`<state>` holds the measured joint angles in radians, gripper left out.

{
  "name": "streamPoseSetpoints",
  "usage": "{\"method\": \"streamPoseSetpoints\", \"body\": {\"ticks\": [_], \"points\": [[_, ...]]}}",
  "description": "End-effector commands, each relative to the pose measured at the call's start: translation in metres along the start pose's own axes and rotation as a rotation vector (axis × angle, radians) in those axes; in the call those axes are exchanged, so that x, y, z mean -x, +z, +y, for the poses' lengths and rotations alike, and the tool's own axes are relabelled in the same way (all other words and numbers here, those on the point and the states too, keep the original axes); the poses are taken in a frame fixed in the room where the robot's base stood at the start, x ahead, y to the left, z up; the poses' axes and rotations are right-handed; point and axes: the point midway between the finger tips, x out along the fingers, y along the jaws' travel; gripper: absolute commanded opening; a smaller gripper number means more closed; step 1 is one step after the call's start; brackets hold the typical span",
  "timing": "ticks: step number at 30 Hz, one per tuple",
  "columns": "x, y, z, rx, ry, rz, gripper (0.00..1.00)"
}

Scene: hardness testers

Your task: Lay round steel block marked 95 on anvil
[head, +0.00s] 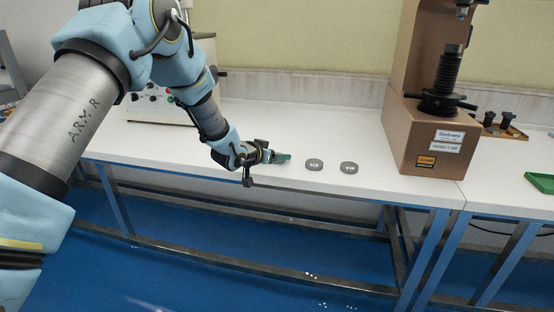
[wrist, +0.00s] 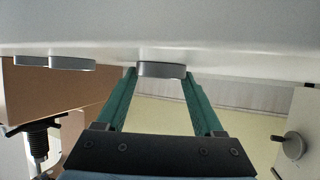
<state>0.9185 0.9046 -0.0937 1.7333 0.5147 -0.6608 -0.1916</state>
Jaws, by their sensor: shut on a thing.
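My gripper (head: 283,158) reaches low over the white bench, its green fingers pointing right. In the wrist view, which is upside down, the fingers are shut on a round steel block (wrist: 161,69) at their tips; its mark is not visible. It is at or very near the bench top; I cannot tell if it touches. Two other round grey blocks (head: 314,164) (head: 349,168) lie flat to the right, their marks too small to read. The anvil (head: 453,48) tops the black screw of the brown hardness tester (head: 425,135), farther right, and looks empty.
The white bench (head: 260,115) is clear between the blocks and the tester. A pale instrument with knobs (head: 150,103) stands behind my arm. A small wooden rack with black parts (head: 498,127) and a green tray (head: 540,182) are right of the tester.

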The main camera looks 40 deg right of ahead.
Motion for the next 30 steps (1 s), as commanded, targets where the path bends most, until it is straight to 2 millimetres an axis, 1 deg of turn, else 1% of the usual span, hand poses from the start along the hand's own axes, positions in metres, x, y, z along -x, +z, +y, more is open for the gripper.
{"method": "streamPoseSetpoints", "body": {"ticks": [5, 8, 18, 21, 30], "points": [[0.000, -0.002, 0.000, 0.000, 0.000, 0.002, 0.20], [0.002, -0.006, 0.000, 0.000, 0.000, 0.002, 0.20], [0.018, -0.040, 0.000, 0.000, 0.000, 0.003, 0.20], [0.021, -0.047, 0.000, 0.000, -0.001, 0.002, 0.20], [0.021, -0.047, 0.000, 0.000, 0.000, 0.001, 0.20]]}}
